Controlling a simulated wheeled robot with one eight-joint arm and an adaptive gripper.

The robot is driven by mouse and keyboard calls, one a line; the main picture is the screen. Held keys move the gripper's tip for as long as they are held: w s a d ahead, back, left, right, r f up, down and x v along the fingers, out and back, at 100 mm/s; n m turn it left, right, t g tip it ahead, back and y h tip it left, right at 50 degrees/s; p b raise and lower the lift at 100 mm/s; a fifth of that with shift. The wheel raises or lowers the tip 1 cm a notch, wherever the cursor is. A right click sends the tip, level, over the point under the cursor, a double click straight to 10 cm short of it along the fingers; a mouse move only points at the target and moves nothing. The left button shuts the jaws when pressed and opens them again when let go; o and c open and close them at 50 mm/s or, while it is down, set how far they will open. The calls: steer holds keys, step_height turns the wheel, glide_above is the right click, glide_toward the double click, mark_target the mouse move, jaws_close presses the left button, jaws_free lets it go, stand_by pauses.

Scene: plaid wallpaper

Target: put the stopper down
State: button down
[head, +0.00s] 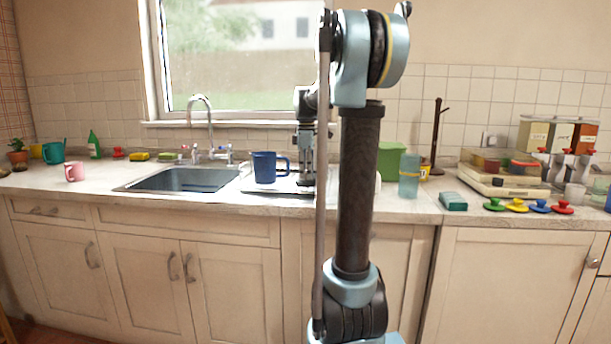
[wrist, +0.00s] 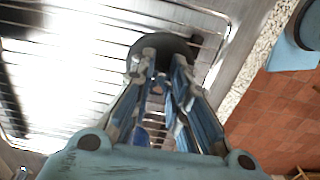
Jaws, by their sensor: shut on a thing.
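The stopper (wrist: 168,43) is a dark grey round disc, in the wrist view at my fingertips. My gripper (wrist: 160,65) is shut on it, and the fingers hide part of it. In the head view my gripper (head: 306,182) points down over the drying rack (head: 283,189) right of the sink. Wire bars of the rack (wrist: 75,75) show below the disc in the wrist view. I cannot tell whether the stopper touches the rack.
A blue mug (head: 263,167) stands just left of my gripper. The sink (head: 185,180) is farther left. A blue-grey cup (head: 409,175) and a green box (head: 390,160) stand to the right. Several coloured knobbed discs (head: 517,206) lie on the right counter.

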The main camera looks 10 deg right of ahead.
steer(key=shift+f, duration=0.2)
steer(key=c, duration=1.5)
jaws_free()
steer(key=shift+c, duration=0.2)
step_height(320, 180, up, 12)
steer(key=s+f+m+t, duration=0.2)
steer(key=s+f+m, duration=1.2)
steer(key=s+f, duration=1.9)
steer(key=shift+s+a, duration=0.2)
steer(key=shift+s, duration=0.25)
